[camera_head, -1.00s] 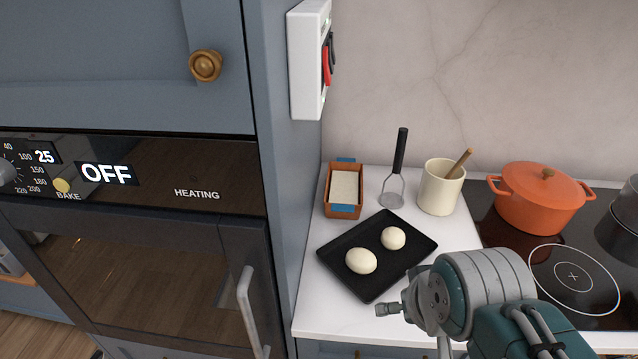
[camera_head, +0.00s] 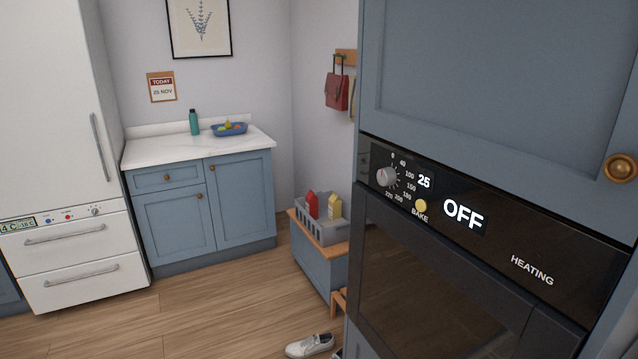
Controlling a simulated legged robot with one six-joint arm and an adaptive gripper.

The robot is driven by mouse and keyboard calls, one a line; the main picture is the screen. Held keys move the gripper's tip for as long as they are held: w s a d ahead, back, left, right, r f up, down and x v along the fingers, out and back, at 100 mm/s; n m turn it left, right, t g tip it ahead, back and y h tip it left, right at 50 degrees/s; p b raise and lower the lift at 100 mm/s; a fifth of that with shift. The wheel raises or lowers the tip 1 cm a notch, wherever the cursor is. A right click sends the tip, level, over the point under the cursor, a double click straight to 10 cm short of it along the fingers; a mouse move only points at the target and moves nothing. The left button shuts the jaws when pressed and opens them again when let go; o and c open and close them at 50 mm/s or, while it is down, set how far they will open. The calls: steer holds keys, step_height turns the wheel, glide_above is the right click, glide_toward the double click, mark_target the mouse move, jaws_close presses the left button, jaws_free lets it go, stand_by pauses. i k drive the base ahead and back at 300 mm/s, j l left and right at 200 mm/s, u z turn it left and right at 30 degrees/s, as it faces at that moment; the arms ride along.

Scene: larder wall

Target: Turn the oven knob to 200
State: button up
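The oven knob (camera_head: 386,177) is a round grey dial at the left end of the black oven panel (camera_head: 570,262). A ring of numbers from 0 to 220 surrounds it, with 200 at its lower right. Its pointer is too small to read. The display beside the knob (camera_head: 424,181) shows 25. A larger display (camera_head: 463,214) reads OFF, with the word HEATING to its right. A yellow BAKE button (camera_head: 420,206) sits below the small display. The oven door (camera_head: 430,280) below the panel appears shut. My gripper is not in view.
A blue cabinet door with a brass knob (camera_head: 620,168) is above the oven. A white fridge (camera_head: 55,110) and a blue counter (camera_head: 205,200) stand at left. A grey crate (camera_head: 322,226) sits on a low bench. A shoe (camera_head: 310,345) lies on the otherwise open wooden floor (camera_head: 215,315).

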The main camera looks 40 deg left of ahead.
mark_target(385, 177)
steer(key=u, duration=0.35)
steer(key=k+j+u, duration=0.1)
steer(key=u, duration=0.25)
steer(key=j+u, duration=0.15)
steer(key=u, duration=0.25)
steer(key=k+j, duration=0.05)
